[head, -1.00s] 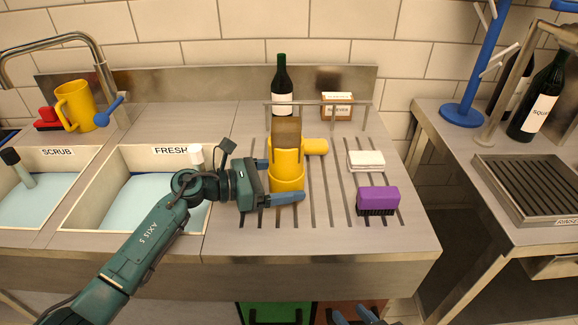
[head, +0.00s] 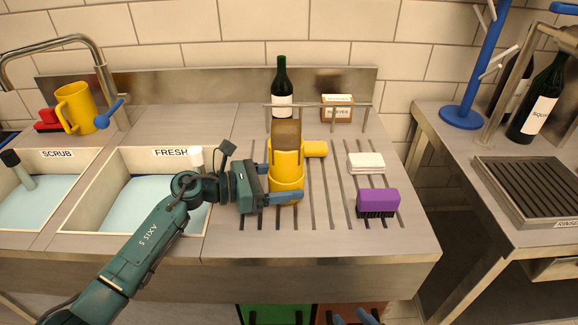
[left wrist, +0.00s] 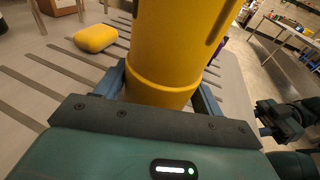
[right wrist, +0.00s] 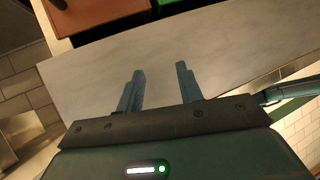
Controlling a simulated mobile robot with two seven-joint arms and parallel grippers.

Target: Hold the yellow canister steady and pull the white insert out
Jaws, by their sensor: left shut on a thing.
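The yellow canister (head: 286,184) stands upright on the slotted drainboard. A brown block-like piece (head: 286,134) sticks up from its top in the head view; I see no white insert in it. My left gripper (head: 284,182) is shut on the canister's lower body from the left. In the left wrist view the canister (left wrist: 165,65) stands between the fingers (left wrist: 160,85), its top out of frame. My right gripper (right wrist: 158,85) is open and empty. Only its fingertips (head: 353,317) show at the head view's bottom edge, in front of the counter.
A yellow rounded piece (head: 316,148) lies right of the canister. A white block (head: 366,162) and a purple brush (head: 378,201) lie further right. A dark bottle (head: 281,88) and a small box (head: 337,108) stand behind, near a metal rail (head: 318,104). A water basin (head: 133,204) lies left.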

